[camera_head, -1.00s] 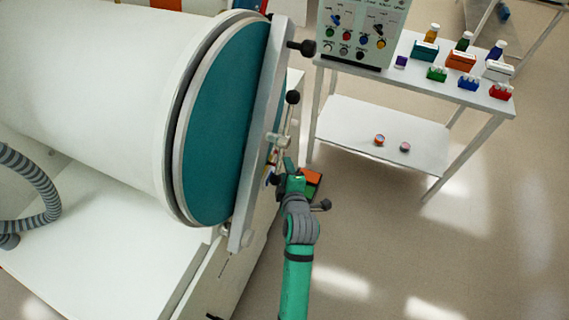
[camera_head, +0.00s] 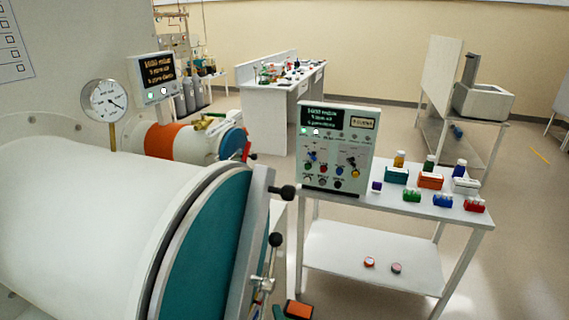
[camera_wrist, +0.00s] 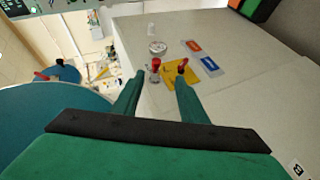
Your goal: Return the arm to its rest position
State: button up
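My gripper (camera_wrist: 161,76) shows in the wrist view with its two green fingers apart. No object is seen held between them. A red-capped vial (camera_wrist: 155,66) appears in the gap, beyond the fingertips, beside a yellow card (camera_wrist: 184,70) on a white surface (camera_wrist: 240,90). In the head view the gripper cannot be made out. Only a small green bit, probably of my arm, shows at the bottom edge near an orange-and-dark item.
A large white cylinder (camera_head: 80,215) with a teal door (camera_head: 208,240) and black-knobbed levers fills the left. A white cart (camera_head: 375,257) with a control box (camera_head: 340,150) and small bottles stands to the right.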

jog(key=s+d+f+m+h, duration=0.15)
jog(key=s+f+m, duration=0.35)
jog(key=s, duration=0.5)
jog(key=s+r+m, duration=0.2)
jog(key=s+m, duration=0.2)
jog(key=s, duration=0.4)
jog(key=s+d+r+m+t+h, duration=0.1)
jog(key=s+m, duration=0.3)
jog(key=s, duration=0.5)
jog(key=s+r+m+t, duration=0.1)
jog(key=s+r+m, duration=0.2)
jog(key=s, duration=0.6)
jog(key=shift+s+d+r+m, duration=0.25)
jog(key=shift+r+m, duration=0.05)
jog(key=shift+m, duration=0.3)
